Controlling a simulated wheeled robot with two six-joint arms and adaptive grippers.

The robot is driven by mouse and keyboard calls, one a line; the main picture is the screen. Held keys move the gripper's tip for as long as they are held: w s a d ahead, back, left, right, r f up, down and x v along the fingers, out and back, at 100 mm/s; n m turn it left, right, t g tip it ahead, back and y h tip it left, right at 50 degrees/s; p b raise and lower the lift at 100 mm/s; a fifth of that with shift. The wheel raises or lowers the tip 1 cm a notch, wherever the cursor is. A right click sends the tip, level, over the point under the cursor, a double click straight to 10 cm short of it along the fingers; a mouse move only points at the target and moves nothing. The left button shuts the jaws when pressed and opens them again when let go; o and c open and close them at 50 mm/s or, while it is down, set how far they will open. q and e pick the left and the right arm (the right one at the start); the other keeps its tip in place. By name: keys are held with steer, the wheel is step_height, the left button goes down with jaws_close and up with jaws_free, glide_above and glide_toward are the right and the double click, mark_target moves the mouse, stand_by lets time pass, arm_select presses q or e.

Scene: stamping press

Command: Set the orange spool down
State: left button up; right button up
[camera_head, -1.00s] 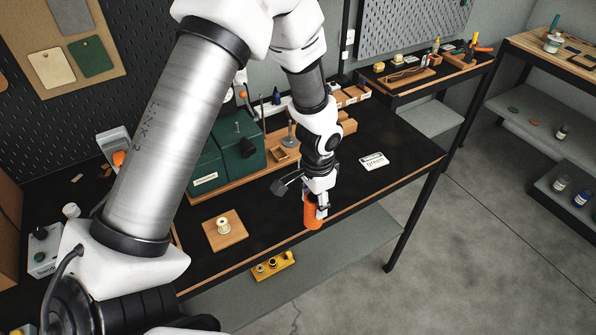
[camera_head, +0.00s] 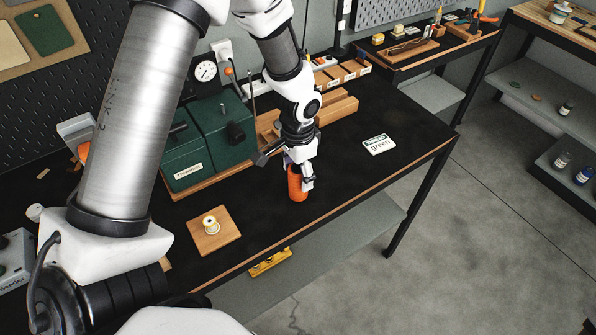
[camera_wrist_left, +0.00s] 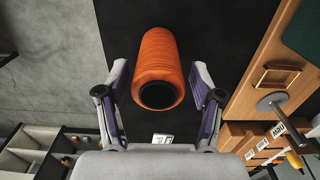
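My left gripper (camera_head: 299,178) is above the black tabletop with its fingers on either side of the orange spool (camera_head: 296,187). In the head view the spool is roughly upright over the table, inside the front edge; I cannot tell whether its base touches the top. In the left wrist view the spool (camera_wrist_left: 158,60) lies between the two fingers (camera_wrist_left: 160,85), its dark hollow end facing the camera. My right gripper is not in view.
A white card marked green (camera_head: 379,145) lies to the right. Green press housings (camera_head: 190,165) stand behind. Black tabletop between spool and card is clear.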

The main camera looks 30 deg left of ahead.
arm_select(q)
steer(key=shift+s+d+r, duration=0.1)
steer(key=shift+d+r, duration=0.1)
steer(key=shift+d, duration=0.1)
step_height(320, 180, up, 12)
steer(key=b, duration=0.1)
steer(key=shift+b, duration=0.4)
steer(key=shift+a, duration=0.1)
